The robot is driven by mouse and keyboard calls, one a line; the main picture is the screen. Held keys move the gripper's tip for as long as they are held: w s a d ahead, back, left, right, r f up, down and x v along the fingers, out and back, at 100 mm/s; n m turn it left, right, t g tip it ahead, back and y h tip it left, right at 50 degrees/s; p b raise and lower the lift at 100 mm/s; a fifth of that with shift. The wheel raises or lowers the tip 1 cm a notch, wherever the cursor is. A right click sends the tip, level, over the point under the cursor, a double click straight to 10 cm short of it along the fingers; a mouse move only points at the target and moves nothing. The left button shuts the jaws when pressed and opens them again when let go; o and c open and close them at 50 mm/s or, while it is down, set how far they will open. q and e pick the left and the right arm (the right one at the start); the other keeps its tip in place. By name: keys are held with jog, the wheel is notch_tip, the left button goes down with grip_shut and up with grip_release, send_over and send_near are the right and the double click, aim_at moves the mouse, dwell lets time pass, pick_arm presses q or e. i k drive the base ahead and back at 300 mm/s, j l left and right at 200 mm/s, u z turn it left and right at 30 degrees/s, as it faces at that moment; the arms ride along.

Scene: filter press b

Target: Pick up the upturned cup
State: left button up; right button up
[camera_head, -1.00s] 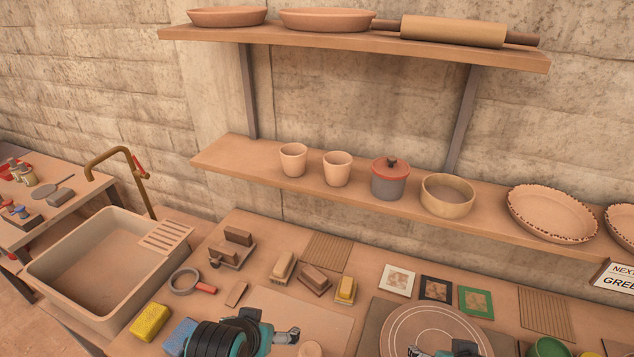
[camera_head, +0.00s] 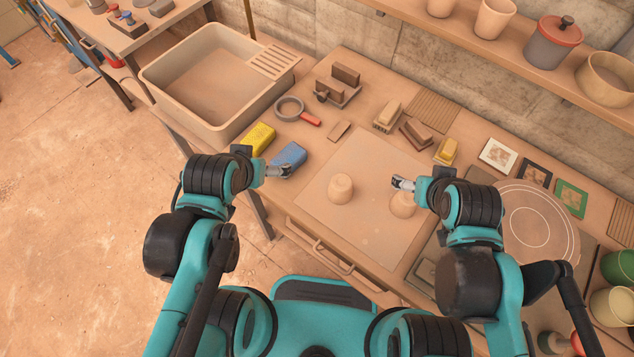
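A pale clay cup (camera_head: 340,188) with a closed, flat top stands upside down on the light board (camera_head: 330,215) in the middle of the worktop. A second pale clay cup (camera_head: 403,206) stands to its right, partly hidden by my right gripper, so I cannot tell which way up it is. My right gripper (camera_head: 397,184) is over the back of this second cup in the picture; contact cannot be told. My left gripper (camera_head: 284,171) is left of the first cup, by the blue sponge, and apart from the cup. Both grippers are small in view, and their finger gaps are unclear.
A blue sponge (camera_head: 289,156) and a yellow sponge (camera_head: 258,138) lie near the sink (camera_head: 215,80). Brushes and blocks line the back of the worktop. A round wheel disc (camera_head: 525,225) is at right. The board around the first cup is clear.

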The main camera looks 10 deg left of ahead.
aim_at(339, 190)
jog(key=k+l+u, duration=0.1)
jog(key=l, duration=0.35)
jog(key=k+l, duration=0.35)
jog(key=k+l+u, duration=0.15)
jog(key=l, duration=0.3)
jog(key=k+l, duration=0.05)
